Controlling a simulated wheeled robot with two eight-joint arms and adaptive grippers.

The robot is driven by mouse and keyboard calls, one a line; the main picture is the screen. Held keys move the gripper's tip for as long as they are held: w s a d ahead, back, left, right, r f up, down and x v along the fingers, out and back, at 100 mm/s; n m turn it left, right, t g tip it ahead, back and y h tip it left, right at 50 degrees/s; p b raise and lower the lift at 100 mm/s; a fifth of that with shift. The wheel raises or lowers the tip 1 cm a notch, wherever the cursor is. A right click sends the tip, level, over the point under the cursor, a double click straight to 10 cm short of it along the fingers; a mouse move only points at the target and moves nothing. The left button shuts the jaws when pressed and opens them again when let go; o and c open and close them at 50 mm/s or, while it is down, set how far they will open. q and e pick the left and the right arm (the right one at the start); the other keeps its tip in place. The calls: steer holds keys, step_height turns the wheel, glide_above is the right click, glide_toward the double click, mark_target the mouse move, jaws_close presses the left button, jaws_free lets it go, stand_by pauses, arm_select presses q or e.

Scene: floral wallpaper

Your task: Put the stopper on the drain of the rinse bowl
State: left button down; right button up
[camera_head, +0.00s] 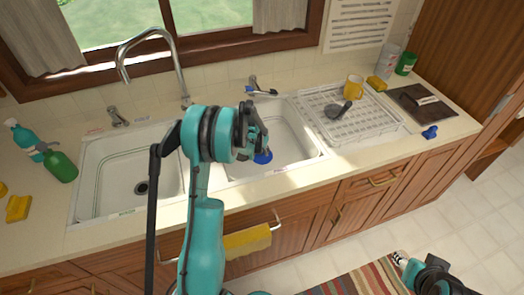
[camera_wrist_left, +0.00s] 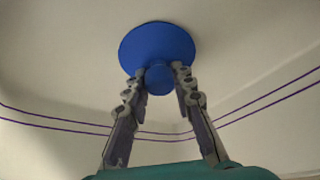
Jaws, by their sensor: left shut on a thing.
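The blue stopper (camera_head: 263,157) is a round disc with a small knob, seen over the right sink bowl (camera_head: 292,143). My left gripper (camera_head: 258,143) is shut on it. In the left wrist view the stopper (camera_wrist_left: 157,45) shows with its knob between the fingertips of the gripper (camera_wrist_left: 160,80), and pale bowl walls with purple lines surround it. I cannot tell whether the stopper touches the bowl floor. The right bowl's drain is hidden. The left bowl (camera_head: 115,170) has a dark open drain (camera_head: 141,188). The bowl labels are too small to read. My right gripper (camera_head: 400,258) is low at the bottom right, away from the counter.
A tall faucet (camera_head: 150,60) stands behind the bowls, with a smaller tap (camera_head: 262,88) behind the right bowl. A white dish rack (camera_head: 355,125) with a dark utensil is to the right. Bottles (camera_head: 60,165) stand at left. A yellow towel (camera_head: 247,241) hangs in front.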

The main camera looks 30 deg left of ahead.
arm_select(q)
steer(key=shift+f, duration=0.2)
steer(key=c, duration=1.3)
jaws_free()
steer(key=shift+r, duration=0.1)
